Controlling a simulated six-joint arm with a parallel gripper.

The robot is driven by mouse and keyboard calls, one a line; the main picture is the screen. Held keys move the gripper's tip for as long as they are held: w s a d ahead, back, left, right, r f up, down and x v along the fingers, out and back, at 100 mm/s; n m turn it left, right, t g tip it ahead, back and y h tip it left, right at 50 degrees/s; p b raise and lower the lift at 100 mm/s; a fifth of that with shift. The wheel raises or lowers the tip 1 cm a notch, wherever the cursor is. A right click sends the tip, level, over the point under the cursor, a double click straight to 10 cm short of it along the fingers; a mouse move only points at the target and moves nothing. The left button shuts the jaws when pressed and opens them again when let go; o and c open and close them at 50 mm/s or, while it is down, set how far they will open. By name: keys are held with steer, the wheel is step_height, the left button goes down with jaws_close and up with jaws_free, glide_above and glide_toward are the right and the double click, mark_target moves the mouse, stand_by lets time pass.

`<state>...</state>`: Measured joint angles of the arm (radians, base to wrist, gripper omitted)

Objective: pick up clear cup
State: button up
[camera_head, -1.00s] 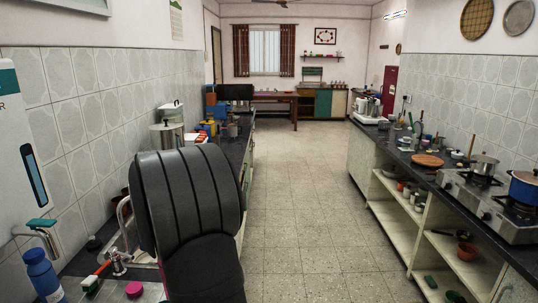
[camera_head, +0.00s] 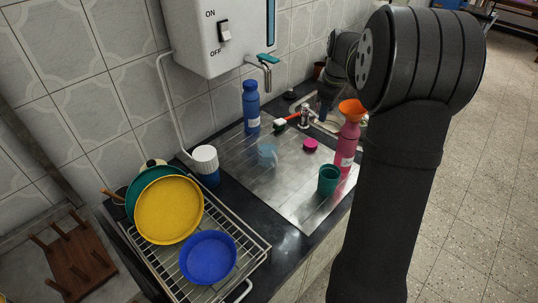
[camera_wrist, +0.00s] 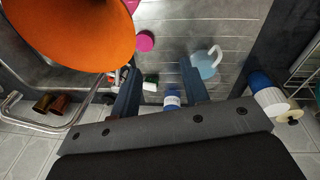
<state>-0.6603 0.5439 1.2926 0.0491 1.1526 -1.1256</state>
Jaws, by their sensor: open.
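The clear cup (camera_head: 268,153) is a pale blue, see-through cup with a handle. It stands on the steel drainboard (camera_head: 262,178), left of the pink lid. In the wrist view the clear cup (camera_wrist: 207,65) is just right of the right finger's tip, outside the jaws. My gripper (camera_wrist: 160,78) is open, with nothing held between its fingers.
A green cup (camera_head: 328,180), pink lid (camera_head: 310,145), blue bottle (camera_head: 251,105) and white-capped bottle (camera_head: 205,165) surround the board. A dish rack (camera_head: 250,245) holds plates at front left.

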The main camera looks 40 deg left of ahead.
steer(key=g+h, duration=0.1)
glide_toward(276, 167)
steer(key=w+f, duration=0.1)
steer(key=w, duration=0.1)
steer(key=f, duration=0.2)
steer(key=s+f, duration=0.1)
steer(key=f, duration=0.5)
steer(key=shift+s+a+f, duration=0.1)
steer(key=shift+s+a, duration=0.05)
steer(key=shift+a, duration=0.25)
jaws_close()
